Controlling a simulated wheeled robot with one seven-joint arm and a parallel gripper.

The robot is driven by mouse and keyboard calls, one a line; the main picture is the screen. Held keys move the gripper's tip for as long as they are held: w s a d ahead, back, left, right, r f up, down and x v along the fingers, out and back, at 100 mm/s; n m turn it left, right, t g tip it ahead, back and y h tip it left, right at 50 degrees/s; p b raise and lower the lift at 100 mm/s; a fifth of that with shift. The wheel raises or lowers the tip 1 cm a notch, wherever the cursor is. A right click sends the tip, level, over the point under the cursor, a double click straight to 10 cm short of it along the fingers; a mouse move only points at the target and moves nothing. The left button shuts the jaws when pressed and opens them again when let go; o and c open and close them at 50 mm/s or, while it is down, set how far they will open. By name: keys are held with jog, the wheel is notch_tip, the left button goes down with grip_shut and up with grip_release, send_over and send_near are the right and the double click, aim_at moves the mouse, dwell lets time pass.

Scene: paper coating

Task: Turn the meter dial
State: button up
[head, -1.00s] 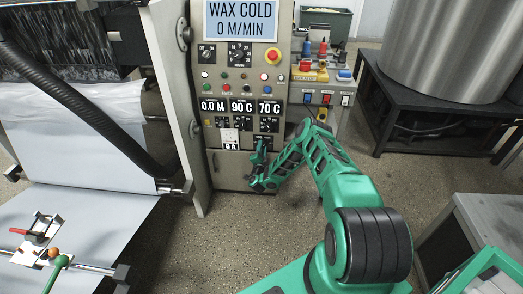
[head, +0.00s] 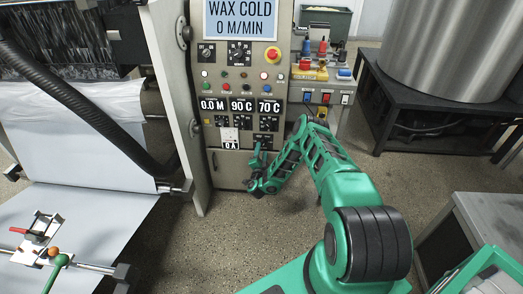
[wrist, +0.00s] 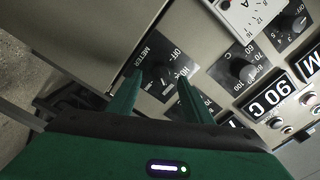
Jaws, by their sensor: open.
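The meter dial (wrist: 158,74) is a dark round knob on a black plate marked METER, with OFF and a partly covered label beside it. In the wrist view it lies between the fingertips of my gripper (wrist: 160,78). The fingers are open, one on each side of the dial; I cannot tell whether either touches it. In the head view my gripper (head: 257,160) is at the lower front of the control cabinet (head: 228,172), and I cannot make out the dial there.
Another knob (wrist: 243,70) and a white gauge (wrist: 245,12) are close by on the panel. In the head view a red emergency button (head: 273,54) is higher up. Open floor (head: 225,240) lies in front.

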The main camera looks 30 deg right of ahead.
jog(key=v, duration=0.7)
jog(key=shift+f, duration=0.1)
